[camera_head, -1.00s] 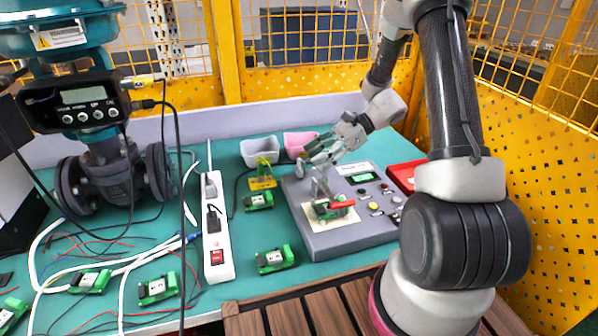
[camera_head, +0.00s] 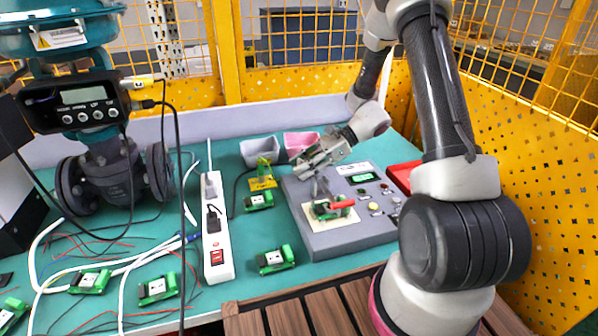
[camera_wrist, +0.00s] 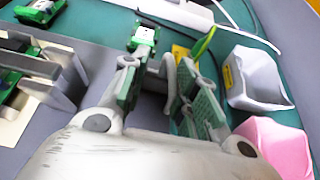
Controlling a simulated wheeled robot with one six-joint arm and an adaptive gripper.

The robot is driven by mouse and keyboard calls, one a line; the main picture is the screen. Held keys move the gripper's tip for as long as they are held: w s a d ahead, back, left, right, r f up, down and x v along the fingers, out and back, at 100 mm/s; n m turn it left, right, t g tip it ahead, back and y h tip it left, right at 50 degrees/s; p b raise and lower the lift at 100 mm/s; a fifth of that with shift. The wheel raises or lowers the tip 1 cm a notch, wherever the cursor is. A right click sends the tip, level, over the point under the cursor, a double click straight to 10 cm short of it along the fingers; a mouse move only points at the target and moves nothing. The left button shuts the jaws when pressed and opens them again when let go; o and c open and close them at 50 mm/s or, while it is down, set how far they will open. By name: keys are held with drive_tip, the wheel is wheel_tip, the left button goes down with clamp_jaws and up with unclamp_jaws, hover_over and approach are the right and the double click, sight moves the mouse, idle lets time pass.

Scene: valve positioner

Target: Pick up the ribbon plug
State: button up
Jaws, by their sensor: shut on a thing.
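My gripper (camera_head: 318,160) is over the back left part of the grey test box. In the wrist view, my gripper (camera_wrist: 166,88) shows two fingers with green pads, with a gap between them. A narrow grey piece (camera_wrist: 168,74) shows between the fingers. I cannot tell whether it is the ribbon plug or what exactly the jaws grip. A yellow stand (camera_head: 262,183) with a yellow-green upright piece (camera_head: 263,163) is left of my gripper. The yellow-green piece also shows beyond the fingers in the wrist view (camera_wrist: 204,42). No ribbon plug can be named surely.
The grey test box (camera_head: 330,243) holds a clamp, a green board, a red lever and buttons. A grey bin (camera_head: 258,152) and a pink bin (camera_head: 300,143) stand behind. A white power strip (camera_head: 217,250) and several green boards lie to the left. A red bin (camera_head: 402,174) is at right.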

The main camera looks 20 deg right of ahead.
wheel_tip(320, 180, up, 10)
drive_tip(key=shift+r, duration=0.1)
clamp_jaws()
drive_tip(key=o, duration=1.4)
unclamp_jaws()
